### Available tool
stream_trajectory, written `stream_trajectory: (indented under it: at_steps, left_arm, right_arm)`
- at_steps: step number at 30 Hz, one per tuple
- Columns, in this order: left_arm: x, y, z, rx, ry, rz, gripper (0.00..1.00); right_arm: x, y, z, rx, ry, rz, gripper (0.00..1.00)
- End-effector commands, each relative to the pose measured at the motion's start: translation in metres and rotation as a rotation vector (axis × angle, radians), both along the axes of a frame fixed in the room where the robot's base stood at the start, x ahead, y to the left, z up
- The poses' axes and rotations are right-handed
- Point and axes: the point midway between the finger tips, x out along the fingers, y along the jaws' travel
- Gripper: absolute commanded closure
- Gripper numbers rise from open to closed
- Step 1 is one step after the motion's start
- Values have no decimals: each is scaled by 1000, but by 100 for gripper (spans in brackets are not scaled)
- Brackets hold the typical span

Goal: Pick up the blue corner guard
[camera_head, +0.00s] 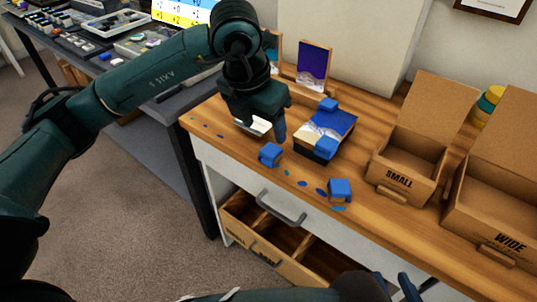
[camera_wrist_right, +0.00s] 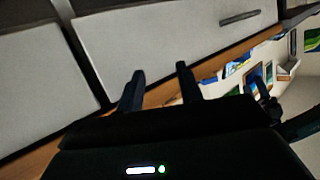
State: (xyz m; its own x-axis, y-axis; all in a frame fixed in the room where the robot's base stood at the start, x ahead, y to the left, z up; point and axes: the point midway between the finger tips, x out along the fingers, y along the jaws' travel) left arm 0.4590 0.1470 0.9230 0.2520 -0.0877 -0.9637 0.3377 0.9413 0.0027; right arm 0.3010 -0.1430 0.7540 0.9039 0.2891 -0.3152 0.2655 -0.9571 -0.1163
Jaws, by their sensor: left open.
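Two blue corner guards sit on the wooden tabletop in the head view: one (camera_head: 270,154) near the front edge by my left gripper, another (camera_head: 340,190) further right. Two more blue corner guards, one at the back (camera_head: 328,104) and one at the front (camera_head: 326,147), sit on corners of a dark-sided resin picture panel (camera_head: 331,124). My left gripper (camera_head: 262,134) is open, pointing down above the table, just behind and left of the nearer loose guard. A pale piece (camera_head: 256,126) shows partly behind its fingers. My right gripper (camera_wrist_right: 160,78) is open and empty, low in front of the drawers.
Open cardboard boxes marked SMALL (camera_head: 398,181) and WIDE (camera_head: 486,236) stand at the right. A divided drawer (camera_head: 262,231) is open below the tabletop. A framed blue picture (camera_head: 313,66) stands at the back. Small blue spots dot the front edge.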

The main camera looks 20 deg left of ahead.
Motion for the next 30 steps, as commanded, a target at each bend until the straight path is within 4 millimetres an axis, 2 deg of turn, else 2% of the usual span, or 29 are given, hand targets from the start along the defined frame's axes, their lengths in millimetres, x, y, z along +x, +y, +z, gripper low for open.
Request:
stream_trajectory:
  at_steps: [3,10,19,28,30]
  left_arm:
    - [5,-2,-20,0,3,-1,40]
    - [10,-4,-35,-1,2,-1,40]
    - [23,-7,-74,-3,2,-4,40]
    - [25,-7,-79,-3,0,-5,40]
    - [25,-7,-78,-3,0,-4,45]
  right_arm:
    - [0,-1,0,-1,-4,-1,64]
    - [-1,-1,0,-2,-8,-2,64]
    - [0,-1,0,-1,-9,-2,64]
    - [0,-1,1,-1,-13,-2,64]
    - [0,-1,1,-1,-13,-2,64]
